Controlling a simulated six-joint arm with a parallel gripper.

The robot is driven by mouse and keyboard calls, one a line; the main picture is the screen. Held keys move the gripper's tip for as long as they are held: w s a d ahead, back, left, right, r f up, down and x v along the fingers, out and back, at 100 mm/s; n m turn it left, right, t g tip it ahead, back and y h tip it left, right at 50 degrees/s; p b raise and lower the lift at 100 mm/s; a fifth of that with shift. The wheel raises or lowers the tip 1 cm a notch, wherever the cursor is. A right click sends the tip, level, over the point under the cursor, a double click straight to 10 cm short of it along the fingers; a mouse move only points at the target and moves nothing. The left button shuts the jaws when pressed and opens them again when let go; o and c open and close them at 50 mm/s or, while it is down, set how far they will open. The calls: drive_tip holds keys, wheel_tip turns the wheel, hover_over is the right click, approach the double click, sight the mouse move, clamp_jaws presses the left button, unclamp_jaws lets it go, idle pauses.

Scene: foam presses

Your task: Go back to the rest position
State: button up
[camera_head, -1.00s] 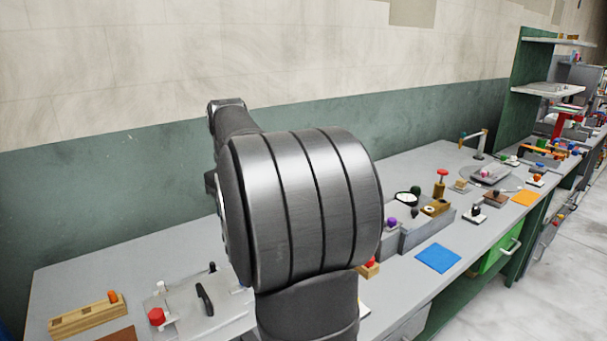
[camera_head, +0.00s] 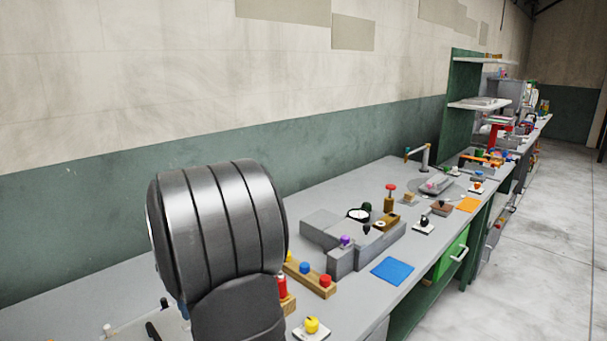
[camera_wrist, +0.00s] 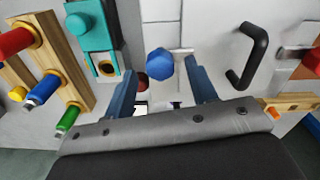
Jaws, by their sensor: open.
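In the wrist view, my gripper (camera_wrist: 160,80) shows as two blue fingers spread apart, with nothing held between them. A blue faceted knob (camera_wrist: 159,63) shows between the fingertips, beyond them; I see no finger touching it. In the head view, my own dark arm fills the lower left and hides the gripper and part of the bench (camera_head: 350,313) behind it.
The wrist view shows a wooden block with coloured pegs (camera_wrist: 60,75), a teal clamp-like fixture (camera_wrist: 90,28) and a black handle (camera_wrist: 249,55). In the head view, grey blocks (camera_head: 340,262), a blue mat (camera_head: 392,271) and a yellow knob (camera_head: 312,325) are right of my arm.

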drive_tip(key=shift+f, duration=0.65)
drive_tip(key=shift+r, duration=0.15)
wheel_tip(320, 180, up, 17)
wheel_tip(320, 180, down, 17)
drive_tip(key=shift+f, duration=0.1)
drive_tip(key=m, duration=1.2)
drive_tip(key=shift+m, duration=2.6)
